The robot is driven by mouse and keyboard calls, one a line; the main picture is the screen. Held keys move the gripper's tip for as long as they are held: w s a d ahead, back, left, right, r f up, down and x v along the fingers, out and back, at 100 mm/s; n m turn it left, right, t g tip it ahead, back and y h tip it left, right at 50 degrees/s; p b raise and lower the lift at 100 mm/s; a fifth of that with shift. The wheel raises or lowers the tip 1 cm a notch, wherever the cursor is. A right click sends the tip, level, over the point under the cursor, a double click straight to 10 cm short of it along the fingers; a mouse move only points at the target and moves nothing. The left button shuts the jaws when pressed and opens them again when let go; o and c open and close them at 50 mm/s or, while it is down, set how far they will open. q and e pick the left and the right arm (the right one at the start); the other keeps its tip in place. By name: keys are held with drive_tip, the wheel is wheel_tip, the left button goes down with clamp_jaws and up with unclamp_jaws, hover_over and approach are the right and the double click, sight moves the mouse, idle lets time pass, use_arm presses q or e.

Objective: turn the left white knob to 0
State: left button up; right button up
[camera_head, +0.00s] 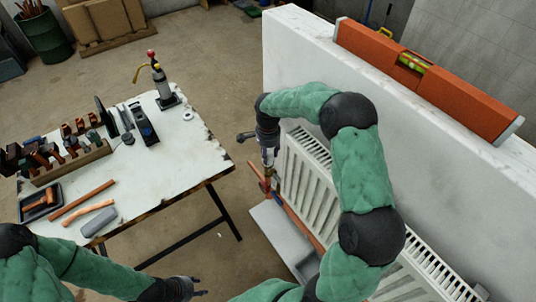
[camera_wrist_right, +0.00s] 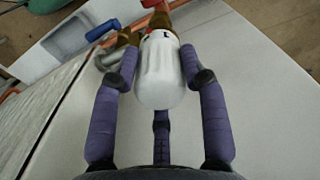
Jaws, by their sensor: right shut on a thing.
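The white knob (camera_wrist_right: 160,82) fills the middle of the right wrist view, with small dark and red marks at its far end. It sits on a brass valve body (camera_wrist_right: 127,39) at the radiator's end. My right gripper (camera_wrist_right: 160,75) is shut on the knob, its purple fingers on both sides and one below. In the head view my right gripper (camera_head: 268,158) points down at the near radiator's (camera_head: 310,178) left end, and the knob is mostly hidden there. My left gripper (camera_head: 197,287) is empty and appears open at the bottom.
A blue-handled valve (camera_wrist_right: 101,30) and a red handle (camera_wrist_right: 153,3) are close to the knob. Orange pipes (camera_head: 302,222) run below the radiator. A white wall (camera_head: 400,115) carrying an orange level (camera_head: 425,78) stands behind. A worktable (camera_head: 180,150) with tools is at the left.

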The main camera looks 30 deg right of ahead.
drive_tip(key=m+b, duration=0.1)
drive_tip(key=m, duration=0.4)
drive_tip(key=shift+m, duration=0.3)
drive_tip(key=shift+m+b, duration=0.5)
drive_tip(key=shift+m, duration=1.7)
drive_tip(key=o, duration=1.1)
drive_tip(key=shift+o, duration=0.2)
wheel_tip(320, 180, up, 12)
